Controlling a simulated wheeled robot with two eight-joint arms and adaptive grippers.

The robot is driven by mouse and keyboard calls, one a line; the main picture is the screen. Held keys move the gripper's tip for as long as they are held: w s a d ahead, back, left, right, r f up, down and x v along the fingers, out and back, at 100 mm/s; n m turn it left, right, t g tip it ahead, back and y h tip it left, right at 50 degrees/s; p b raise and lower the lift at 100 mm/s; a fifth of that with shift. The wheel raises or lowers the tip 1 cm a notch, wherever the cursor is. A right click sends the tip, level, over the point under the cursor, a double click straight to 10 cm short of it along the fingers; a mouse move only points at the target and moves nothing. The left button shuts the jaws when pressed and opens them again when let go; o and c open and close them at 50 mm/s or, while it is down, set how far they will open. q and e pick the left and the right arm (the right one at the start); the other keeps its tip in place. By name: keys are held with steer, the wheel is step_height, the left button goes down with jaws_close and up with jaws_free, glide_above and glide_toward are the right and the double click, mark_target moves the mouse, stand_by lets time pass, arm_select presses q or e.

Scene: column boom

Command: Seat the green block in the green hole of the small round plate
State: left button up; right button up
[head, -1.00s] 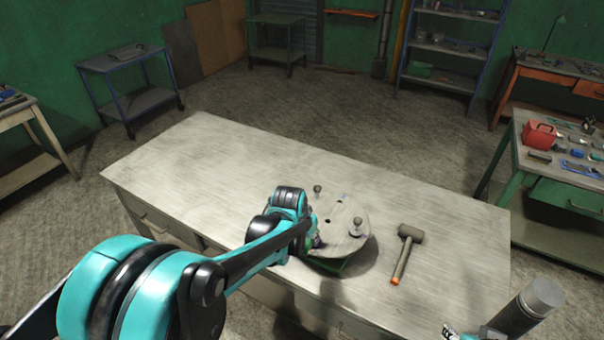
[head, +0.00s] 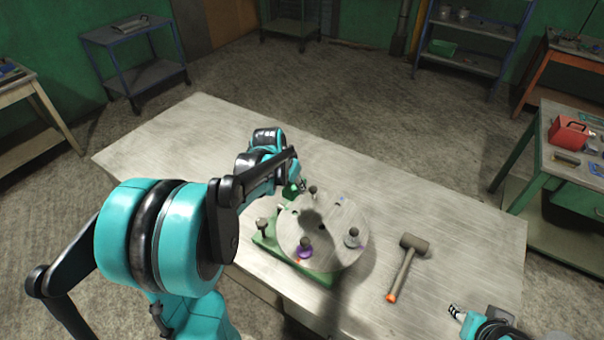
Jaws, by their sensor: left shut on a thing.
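The round grey plate (head: 335,255) lies on a green base (head: 318,279) on the workbench. Several knobbed pegs stand on or by it: one with a purple foot (head: 305,249), a grey one (head: 352,238) and one at the far edge (head: 313,192). Another dark knob (head: 263,226) stands at the plate's left. My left gripper (head: 299,187) is shut on the green block (head: 290,191), at the plate's far left edge. The arm partly hides the block, and I cannot see the green hole clearly. My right gripper (head: 456,312) is at the bench's near right; its opening is unclear.
A mallet (head: 406,266) with an orange handle end lies on the workbench (head: 200,130) right of the plate. The bench's far left and far right are clear. A side table with a red toolbox (head: 572,133) stands at the right.

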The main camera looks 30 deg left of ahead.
arm_select(q)
steer(key=shift+w+f, duration=0.1)
steer(key=shift+w, duration=0.05)
steer(key=shift+s+f+b, duration=0.3)
steer(key=shift+s+b, duration=0.05)
steer(key=shift+b, duration=0.1)
steer(key=shift+f+b, duration=0.3)
steer(key=shift+f, duration=0.05)
steer(key=b, duration=0.4)
glide_above(297, 210)
steer(key=s, duration=0.2)
steer(key=f, duration=0.5)
steer(key=shift+w+a, duration=0.1)
steer(key=shift+w, duration=0.15)
steer(key=shift+r+p, duration=0.2)
steer(key=shift+p, duration=0.15)
steer(key=shift+f, duration=0.15)
steer(key=shift+f+b, duration=1.85)
steer(key=shift+f, duration=0.25)
